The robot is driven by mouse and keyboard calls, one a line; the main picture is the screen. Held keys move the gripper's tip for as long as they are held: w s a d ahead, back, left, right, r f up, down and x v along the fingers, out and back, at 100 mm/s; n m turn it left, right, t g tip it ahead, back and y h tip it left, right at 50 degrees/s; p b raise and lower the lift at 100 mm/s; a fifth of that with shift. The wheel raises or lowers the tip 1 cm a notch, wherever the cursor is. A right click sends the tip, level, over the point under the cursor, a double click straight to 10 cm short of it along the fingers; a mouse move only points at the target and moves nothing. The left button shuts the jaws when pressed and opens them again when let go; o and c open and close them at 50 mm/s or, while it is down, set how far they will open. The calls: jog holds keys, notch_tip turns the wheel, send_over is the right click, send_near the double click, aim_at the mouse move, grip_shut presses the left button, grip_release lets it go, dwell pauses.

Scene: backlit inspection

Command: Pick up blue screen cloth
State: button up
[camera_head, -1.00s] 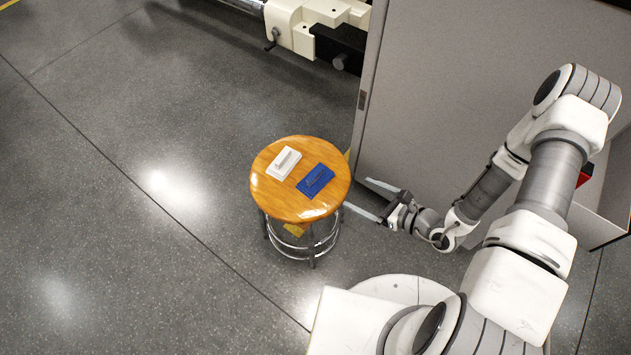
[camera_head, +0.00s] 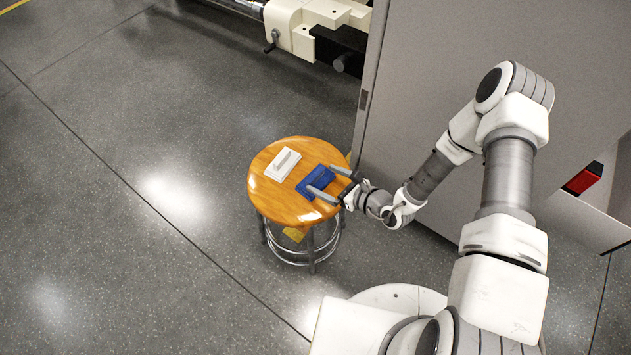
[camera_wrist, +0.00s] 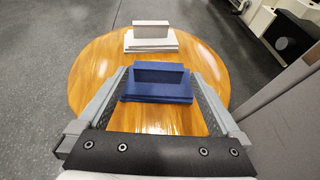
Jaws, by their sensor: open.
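The blue screen cloth (camera_head: 314,181) lies on the round wooden stool, a flat blue pad with a raised upright ridge along its middle. It also shows in the wrist view (camera_wrist: 157,92). My gripper (camera_head: 327,181) is open at the right front of the stool top. Its fingers reach in over the stool, one on each side of the blue cloth, and in the wrist view (camera_wrist: 160,80) the cloth sits between them. I cannot tell whether the fingers touch it. The jaws hold nothing.
The stool (camera_head: 272,202) has a white piece of the same shape (camera_head: 283,165) beside the blue one, farther left. A tall grey panel (camera_head: 400,90) stands close behind the stool on the right. Cream machinery (camera_head: 310,25) is at the back. Floor to the left is clear.

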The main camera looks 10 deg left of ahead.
aim_at(317, 176)
jog(key=b+x, duration=0.1)
jog(key=x, duration=0.3)
jog(key=shift+a, duration=0.15)
jog(key=c, duration=1.1)
jog(key=shift+r, duration=0.1)
jog(key=shift+r, duration=0.1)
